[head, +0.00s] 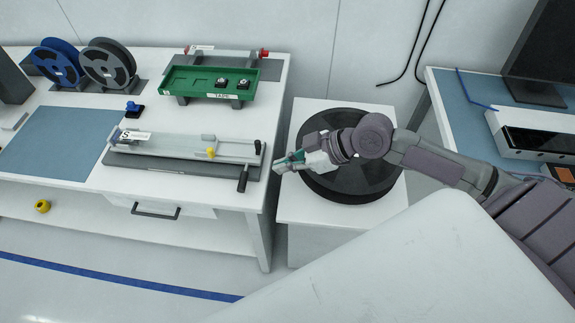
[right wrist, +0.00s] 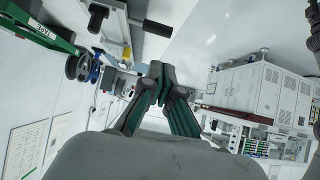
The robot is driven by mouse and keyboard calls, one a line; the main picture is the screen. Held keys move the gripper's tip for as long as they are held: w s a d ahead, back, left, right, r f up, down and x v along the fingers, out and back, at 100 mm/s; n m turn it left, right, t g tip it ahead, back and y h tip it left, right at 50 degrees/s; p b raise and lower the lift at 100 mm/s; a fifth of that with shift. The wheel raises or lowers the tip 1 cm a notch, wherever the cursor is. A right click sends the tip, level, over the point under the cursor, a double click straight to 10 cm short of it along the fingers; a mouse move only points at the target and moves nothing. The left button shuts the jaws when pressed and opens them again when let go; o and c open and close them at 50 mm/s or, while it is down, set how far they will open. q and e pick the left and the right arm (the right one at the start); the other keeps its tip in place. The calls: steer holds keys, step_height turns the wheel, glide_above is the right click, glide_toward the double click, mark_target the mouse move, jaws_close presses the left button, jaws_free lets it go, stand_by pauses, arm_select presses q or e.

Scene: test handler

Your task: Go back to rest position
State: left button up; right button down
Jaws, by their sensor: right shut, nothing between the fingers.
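My right gripper (head: 284,164) reaches in from the right in the head view. It is over the left part of the round black disc (head: 350,191) on the white stand, close to the right end of the left workbench. In the right wrist view its green and grey fingers (right wrist: 162,78) meet at the tips, with nothing between them. My left gripper is not in view.
The left workbench (head: 75,178) holds a grey fixture with a black handle (head: 243,178), a green tray (head: 200,82), a blue spool (head: 56,62) and a grey spool (head: 108,63). A white device (head: 500,125) and a monitor (head: 545,50) stand on the right bench.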

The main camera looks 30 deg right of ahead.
steer(key=s+a+f+m+h, duration=0.2)
steer(key=s+a+f+h, duration=0.1)
steer(key=s+f, duration=0.4)
steer(key=s+d+f+m+g+h, duration=0.35)
steer(key=s+m+h, duration=0.3)
steer(key=s, duration=0.35)
step_height(320, 180, down, 26)
steer(key=s+b, duration=0.1)
steer(key=b, duration=0.1)
steer(key=s+d+f, duration=0.2)
steer(key=s+f, duration=0.6)
steer(key=s+d+f+g, duration=0.1)
steer(key=s+f, duration=0.8)
steer(key=shift+d+f+y+b, duration=0.3)
steer(key=shift+d+y, duration=0.05)
steer(key=shift+g, duration=0.25)
